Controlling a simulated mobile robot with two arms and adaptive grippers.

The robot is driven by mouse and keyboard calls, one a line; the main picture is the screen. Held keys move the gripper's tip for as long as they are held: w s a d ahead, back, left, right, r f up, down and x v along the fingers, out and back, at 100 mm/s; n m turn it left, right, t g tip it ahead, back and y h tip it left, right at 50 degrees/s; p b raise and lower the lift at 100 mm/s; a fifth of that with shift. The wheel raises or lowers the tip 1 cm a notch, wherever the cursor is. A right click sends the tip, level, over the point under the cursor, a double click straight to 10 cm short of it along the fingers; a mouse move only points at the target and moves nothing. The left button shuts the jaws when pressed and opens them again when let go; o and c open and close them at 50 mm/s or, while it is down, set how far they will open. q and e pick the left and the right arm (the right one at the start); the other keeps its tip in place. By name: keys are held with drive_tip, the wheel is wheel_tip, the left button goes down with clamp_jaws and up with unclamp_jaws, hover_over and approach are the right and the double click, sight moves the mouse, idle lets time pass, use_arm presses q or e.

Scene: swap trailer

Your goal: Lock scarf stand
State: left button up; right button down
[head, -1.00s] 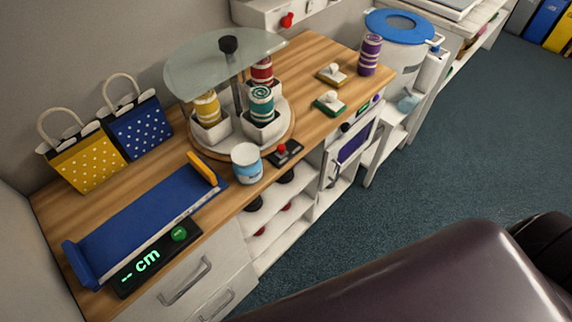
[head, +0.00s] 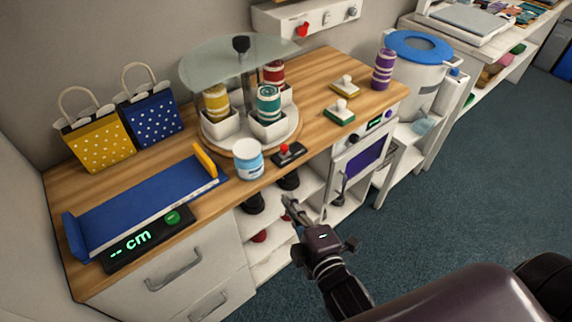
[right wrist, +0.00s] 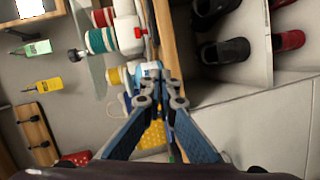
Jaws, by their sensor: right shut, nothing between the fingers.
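The scarf stand (head: 281,140) stands on the wooden counter, with a round wooden base, a glass top and a black knob (head: 240,44) on its post. Rolled yellow (head: 215,101), teal (head: 268,103) and red (head: 274,74) scarves stand upright in its white cups. A small black box with a red ball-topped lever (head: 284,150) sits in front of the base, near the counter edge. My right gripper (head: 288,203) is shut and empty, in front of the shelves and below the box in the picture. Its fingertips (right wrist: 160,82) meet in the right wrist view. My left gripper is not in view.
A white and blue jar (head: 247,157) stands left of the lever box, close to the edge. A blue measuring tray (head: 145,205) and two gift bags (head: 100,143) occupy the left. Two stamps (head: 341,111) and a purple roll (head: 383,70) are on the right. Open shelves hold shoes (head: 253,204).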

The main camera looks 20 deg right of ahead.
drive_tip(key=r, duration=0.3)
drive_tip(key=shift+s+d+r+n+t, duration=0.2)
drive_tip(key=shift+d+r+n+t, duration=0.1)
drive_tip(key=shift+d+r, duration=0.1)
drive_tip(key=shift+w+a, duration=0.1)
drive_tip(key=shift+w, duration=0.05)
drive_tip(key=p, duration=0.2)
approach(284, 158)
drive_tip(key=w+a+r, duration=0.3)
drive_tip(key=w+a, duration=0.1)
drive_tip(key=w, duration=0.1)
drive_tip(key=shift+w+d+f, duration=0.5)
drive_tip(key=shift+w+d, duration=0.25)
drive_tip(key=shift+d, duration=0.1)
drive_tip(key=shift+w+d+f+p, duration=0.2)
drive_tip(key=shift+w+d+p, duration=0.1)
drive_tip(key=shift+w+d, duration=0.15)
